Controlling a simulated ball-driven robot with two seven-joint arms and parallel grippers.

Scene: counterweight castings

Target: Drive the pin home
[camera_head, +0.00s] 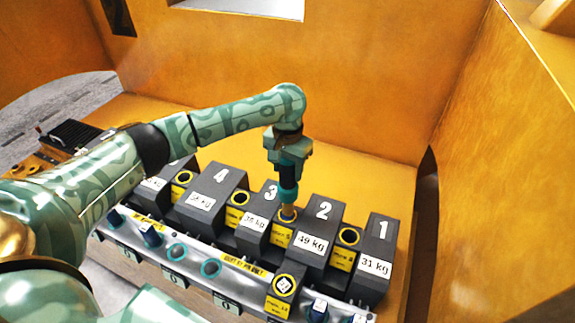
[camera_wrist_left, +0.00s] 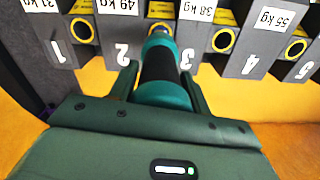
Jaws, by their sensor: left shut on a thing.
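My left gripper (camera_head: 287,172) is shut on a pin (camera_head: 288,192) with a teal and black grip. The pin points down, and its brass-coloured tip meets the yellow-ringed hole (camera_head: 287,215) between castings 3 (camera_head: 255,222) and 2 (camera_head: 312,243). How deep the tip sits I cannot tell. In the left wrist view the pin (camera_wrist_left: 161,65) lies between the fingers, its far end at the yellow ring (camera_wrist_left: 160,10). My right gripper is not in view.
Casting 1 (camera_head: 378,266) stands at the right and casting 4 (camera_head: 215,195) at the left, with yellow-ringed holes between castings. A grey rail (camera_head: 195,277) in front has teal-ringed sockets (camera_head: 178,252). A yellow-faced block (camera_head: 283,288) stands at the rail. Orange walls enclose the back and right.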

